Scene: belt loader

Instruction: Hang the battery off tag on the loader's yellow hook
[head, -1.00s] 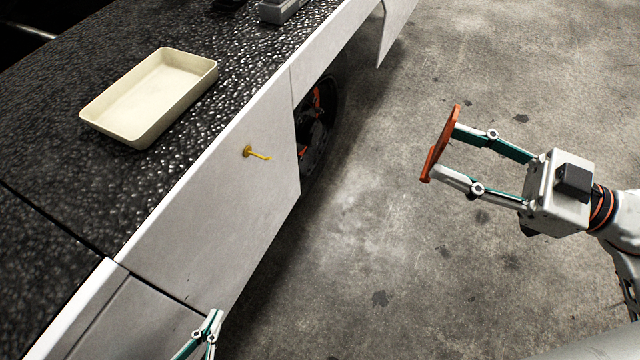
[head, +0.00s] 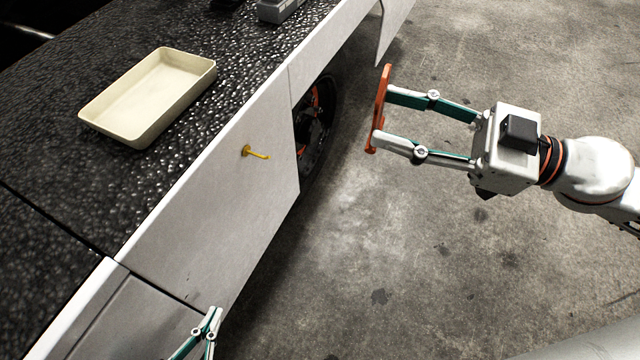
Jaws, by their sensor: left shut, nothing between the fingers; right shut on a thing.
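The yellow hook (head: 256,153) sticks out from the loader's white side panel (head: 215,210). The battery off tag (head: 379,108) is orange-red and seen nearly edge-on. My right gripper (head: 382,117) is shut on the tag and holds it in the air to the right of the hook, clear of the panel. The tag's face and its hole cannot be made out from this angle. My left gripper (head: 213,315) is at the bottom edge, below the hook, shut and empty; only its finger part shows.
A cream tray (head: 150,98), empty, lies on the loader's black textured top (head: 60,150). A grey object (head: 280,10) sits at the top edge. A dark wheel (head: 316,125) shows behind the panel. The concrete floor (head: 400,270) is open on the right.

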